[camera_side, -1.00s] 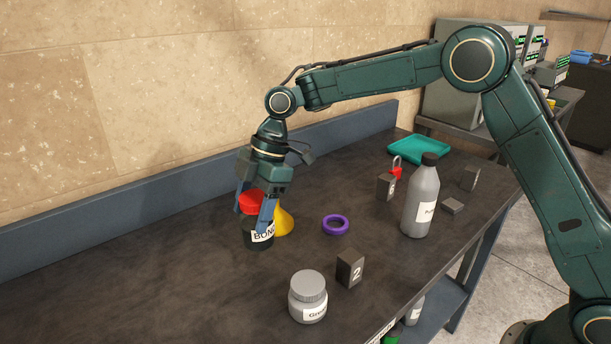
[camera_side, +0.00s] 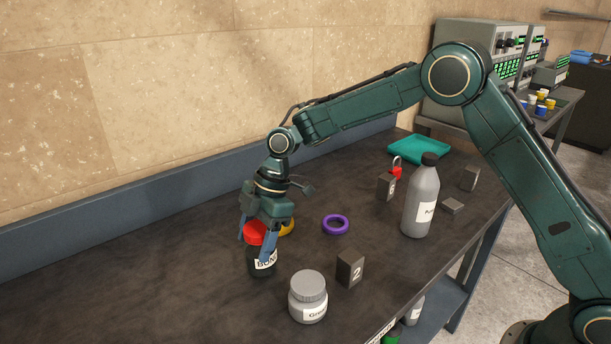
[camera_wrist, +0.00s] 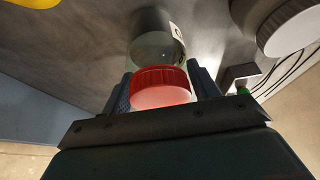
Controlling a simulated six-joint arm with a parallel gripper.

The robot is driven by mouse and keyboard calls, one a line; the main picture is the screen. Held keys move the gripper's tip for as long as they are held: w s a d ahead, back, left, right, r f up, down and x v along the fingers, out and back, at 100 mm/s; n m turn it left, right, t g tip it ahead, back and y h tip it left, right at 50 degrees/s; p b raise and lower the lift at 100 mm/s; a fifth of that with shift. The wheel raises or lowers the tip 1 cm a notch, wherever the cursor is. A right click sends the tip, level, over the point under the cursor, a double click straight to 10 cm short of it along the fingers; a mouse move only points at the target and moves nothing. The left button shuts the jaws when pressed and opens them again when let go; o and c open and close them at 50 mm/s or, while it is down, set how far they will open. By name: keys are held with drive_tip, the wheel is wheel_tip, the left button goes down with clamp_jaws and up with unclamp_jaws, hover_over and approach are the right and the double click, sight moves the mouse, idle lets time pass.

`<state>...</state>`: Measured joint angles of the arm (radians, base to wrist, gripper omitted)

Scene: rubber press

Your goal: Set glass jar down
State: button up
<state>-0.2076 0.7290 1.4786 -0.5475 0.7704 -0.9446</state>
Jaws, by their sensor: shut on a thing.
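The glass jar (camera_side: 261,264) is dark, with a red lid and a white label whose lettering is partly covered. My gripper (camera_side: 256,246) points down over it in the side view, with a finger on either side, and is shut on the jar. In the wrist view the red lid (camera_wrist: 160,88) sits between the two fingers, with clear glass of the jar (camera_wrist: 157,47) beyond it. The jar looks upright. I cannot tell whether its base touches the table.
A grey-lidded jar (camera_side: 308,298) and a block marked 2 (camera_side: 349,269) stand to the right. A purple ring (camera_side: 335,225) and a yellow object (camera_side: 287,226), partly hidden, are behind. A grey bottle (camera_side: 421,200) stands farther right. The table's left part (camera_side: 130,275) is clear.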

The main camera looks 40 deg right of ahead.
drive_tip(key=shift+f, duration=0.1)
idle(0.3)
drive_tip(key=o, duration=1.2)
drive_tip(key=shift+v, duration=6.1)
